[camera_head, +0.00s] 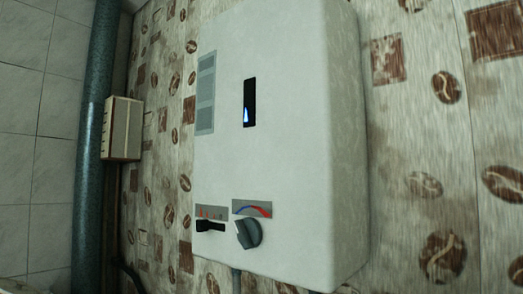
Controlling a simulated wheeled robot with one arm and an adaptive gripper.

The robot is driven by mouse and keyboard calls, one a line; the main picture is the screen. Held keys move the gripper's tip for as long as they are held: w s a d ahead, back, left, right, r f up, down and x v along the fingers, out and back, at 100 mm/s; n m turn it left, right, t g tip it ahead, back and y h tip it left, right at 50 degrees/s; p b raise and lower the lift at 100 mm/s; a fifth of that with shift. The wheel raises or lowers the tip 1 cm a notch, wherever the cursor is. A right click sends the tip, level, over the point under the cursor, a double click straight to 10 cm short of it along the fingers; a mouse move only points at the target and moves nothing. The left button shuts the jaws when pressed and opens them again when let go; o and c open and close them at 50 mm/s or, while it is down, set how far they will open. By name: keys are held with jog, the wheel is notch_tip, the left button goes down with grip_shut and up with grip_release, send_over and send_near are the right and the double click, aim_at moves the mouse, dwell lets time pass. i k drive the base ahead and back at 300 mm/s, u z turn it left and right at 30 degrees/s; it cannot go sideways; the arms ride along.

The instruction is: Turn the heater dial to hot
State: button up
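The heater (290,150) is a large white box on the wall, filling the middle of the head view, and it looks tilted there. Its grey round dial (248,233) sits low on the front, under a label with a curved blue-to-red band (252,209). I cannot tell exactly where the dial points. A black lever knob (210,226) is left of the dial, under a small label with red marks. A blue flame shows in the dark window (249,103). My gripper is not in view.
A dark green vertical pipe (90,140) and a small cream box (122,128) are left of the heater. Pipes run below the heater. The wall has coffee-bean wallpaper (440,130), with grey tiles (30,150) at far left. Nothing blocks the heater's front.

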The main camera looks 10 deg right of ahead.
aim_at(248, 230)
jog(key=k, duration=1)
jog(key=u, duration=1.55)
jog(key=i, duration=0.35)
jog(key=u, duration=0.2)
